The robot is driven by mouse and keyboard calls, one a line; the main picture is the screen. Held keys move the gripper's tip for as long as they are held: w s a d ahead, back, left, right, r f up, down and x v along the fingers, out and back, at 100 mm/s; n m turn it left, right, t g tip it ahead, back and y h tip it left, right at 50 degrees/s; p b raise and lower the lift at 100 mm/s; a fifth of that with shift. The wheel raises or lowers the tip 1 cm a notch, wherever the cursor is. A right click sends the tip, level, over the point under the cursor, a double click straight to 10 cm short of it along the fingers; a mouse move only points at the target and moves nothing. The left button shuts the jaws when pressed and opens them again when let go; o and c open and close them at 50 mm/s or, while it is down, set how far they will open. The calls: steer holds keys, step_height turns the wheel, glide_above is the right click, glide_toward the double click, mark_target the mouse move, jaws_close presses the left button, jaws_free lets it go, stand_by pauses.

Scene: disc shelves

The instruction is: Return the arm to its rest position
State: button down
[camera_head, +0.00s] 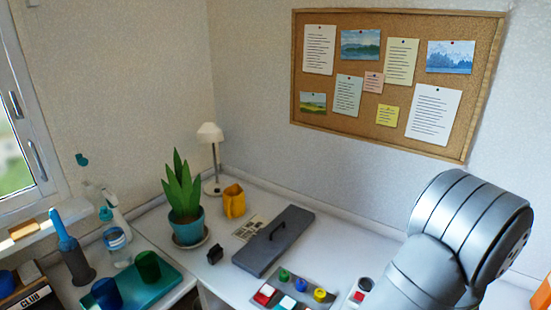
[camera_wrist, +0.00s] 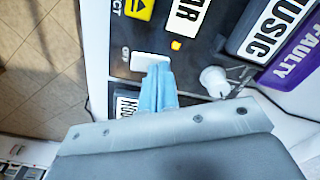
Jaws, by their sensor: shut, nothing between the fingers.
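My gripper (camera_wrist: 159,88) shows in the wrist view, with its light blue fingers together and nothing seen between them. The fingertips overlap the lower edge of a white switch (camera_wrist: 148,62) beside the letters OFF on a dark panel (camera_wrist: 192,83). I cannot tell whether they touch it. In the head view my grey arm fills the lower right, and the gripper itself is out of sight there.
Near the fingers are a white knob (camera_wrist: 214,80) and labels such as MUSIC (camera_wrist: 270,30) and FAULTY (camera_wrist: 293,60). In the head view, a button panel (camera_head: 292,290), a grey handled lid (camera_head: 273,241), a potted plant (camera_head: 184,195) and a yellow mug (camera_head: 233,201) stand left of my arm.

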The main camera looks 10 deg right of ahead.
steer(key=shift+r, duration=0.1)
steer(key=s+a+r+m, duration=0.1)
steer(key=r+m, duration=0.1)
steer(key=r, duration=1)
steer(key=s+a+r+m, duration=0.1)
steer(key=s+r+m, duration=0.1)
steer(key=r, duration=1)
steer(key=shift+r+t+h, duration=0.15)
steer(key=shift+t+h, duration=0.15)
steer(key=shift+t, duration=0.1)
steer(key=c, duration=0.6)
jaws_free()
steer(key=shift+d, duration=0.1)
steer(key=o, duration=0.6)
steer(key=shift+w+d+r+m, duration=0.3)
steer(key=shift+w+d+r, duration=0.8)
steer(key=shift+d, duration=0.05)
steer(key=w+d+r+m, duration=0.1)
steer(key=w+d+r, duration=0.4)
steer(key=w+r, duration=0.1)
step_height(320, 180, down, 10)
steer(key=shift+a+r+g, duration=0.15)
steer(key=shift+r+g, duration=0.1)
steer(key=shift+g, duration=0.15)
